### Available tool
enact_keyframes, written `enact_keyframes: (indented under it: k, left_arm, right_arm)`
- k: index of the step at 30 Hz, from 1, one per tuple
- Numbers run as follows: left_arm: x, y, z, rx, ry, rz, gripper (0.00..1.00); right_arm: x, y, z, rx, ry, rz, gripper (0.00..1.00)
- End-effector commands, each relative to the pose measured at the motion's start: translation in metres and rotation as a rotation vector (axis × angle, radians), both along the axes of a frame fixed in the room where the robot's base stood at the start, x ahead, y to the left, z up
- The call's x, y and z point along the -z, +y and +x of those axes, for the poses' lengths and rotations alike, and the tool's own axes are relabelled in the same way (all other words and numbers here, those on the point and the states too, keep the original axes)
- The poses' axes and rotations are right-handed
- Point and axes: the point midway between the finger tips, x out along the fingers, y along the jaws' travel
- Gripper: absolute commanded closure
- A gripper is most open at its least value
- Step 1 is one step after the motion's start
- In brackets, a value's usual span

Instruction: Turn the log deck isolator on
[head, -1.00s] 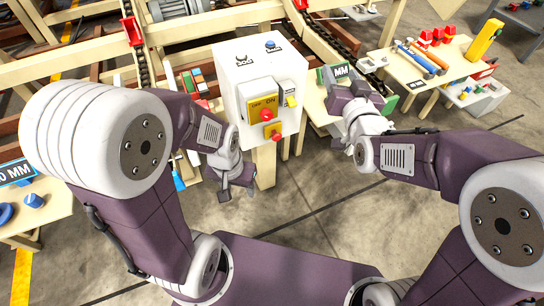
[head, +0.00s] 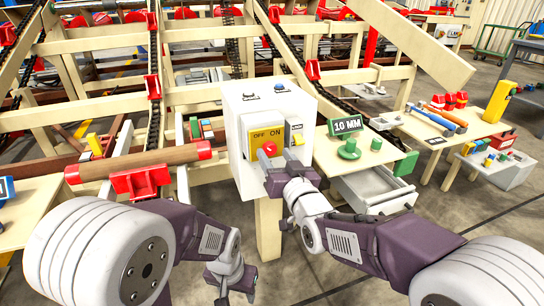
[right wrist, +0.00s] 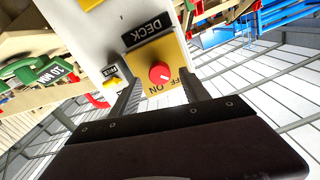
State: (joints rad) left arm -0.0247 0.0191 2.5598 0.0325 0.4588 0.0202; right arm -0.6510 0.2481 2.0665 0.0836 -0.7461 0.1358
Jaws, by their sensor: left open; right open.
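The isolator is a yellow OFF/ON plate (head: 263,134) on the front of a white control box (head: 240,107). My right gripper (head: 268,160) is in front of it and hides part of it in the head view. In the right wrist view the plate (right wrist: 172,50) carries a red knob (right wrist: 160,72) and sits beside a black label reading DECK (right wrist: 153,27). My open right gripper's fingers (right wrist: 161,82) stand either side of the knob; I cannot tell whether they touch it. The knob's setting is unclear. My left gripper (head: 232,284) is open and empty, low in front of the box.
A table with a 10 MM sign (head: 346,125) and green pieces stands to the right. A log (head: 140,163) lies on red supports at left. Beyond is a table with tools (head: 440,120).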

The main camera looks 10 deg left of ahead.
Motion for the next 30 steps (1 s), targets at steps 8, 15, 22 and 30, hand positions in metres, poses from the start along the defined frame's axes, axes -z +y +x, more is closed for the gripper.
enact_keyframes:
  k: [8, 15, 22, 30]
  left_arm:
    - [0.008, 0.0, 0.0, 0.0, 0.0, 0.0, 0.47]
    - [0.008, 0.0, 0.0, 0.0, 0.0, 0.0, 0.47]
    - [0.008, 0.0, 0.0, 0.0, 0.0, 0.0, 0.47]
    - [0.009, 0.0, 0.0, 0.0, 0.0, 0.0, 0.47]
  right_arm:
    - [0.001, 0.016, 0.023, 0.0, 0.001, -0.001, 0.46]
    - [0.0, 0.016, 0.024, 0.0, 0.0, -0.001, 0.52]
    - [0.0, 0.016, 0.024, 0.0, 0.0, -0.001, 1.0]
    - [0.001, 0.016, 0.024, 0.0, 0.021, 0.031, 1.0]
